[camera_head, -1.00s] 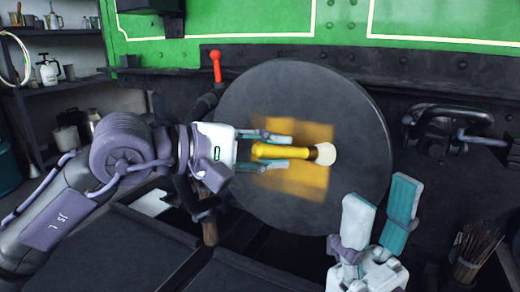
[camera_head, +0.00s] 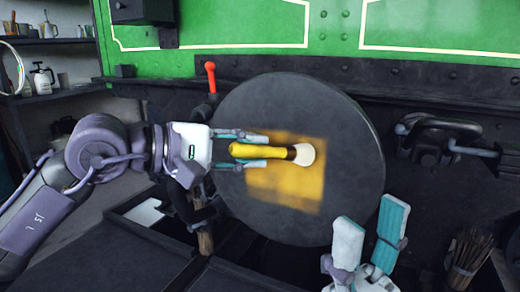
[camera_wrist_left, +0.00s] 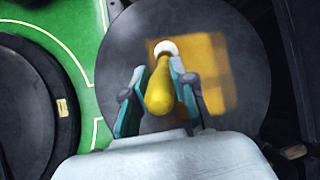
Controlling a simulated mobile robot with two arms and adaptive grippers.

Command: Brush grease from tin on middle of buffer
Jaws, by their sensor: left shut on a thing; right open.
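The buffer (camera_head: 300,110) is a large dark round disc on the front of the green tram. A yellow grease patch (camera_head: 290,190) covers part of its middle; it also shows in the left wrist view (camera_wrist_left: 215,75). My left gripper (camera_head: 240,151) is shut on the yellow handle of a brush (camera_head: 262,151). The pale bristle tip (camera_head: 304,154) points right, over the upper part of the patch; I cannot tell whether it touches. In the left wrist view the brush (camera_wrist_left: 160,88) lies between the fingers. My right gripper (camera_head: 368,238) is open and empty at the buffer's lower right. No tin is identifiable.
A red-topped lever (camera_head: 211,78) stands at the buffer's upper left. A dark coupling fitting (camera_head: 440,140) is on the right. A bundle of thin sticks (camera_head: 468,252) stands at lower right. Shelves (camera_head: 55,95) with jugs are at far left.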

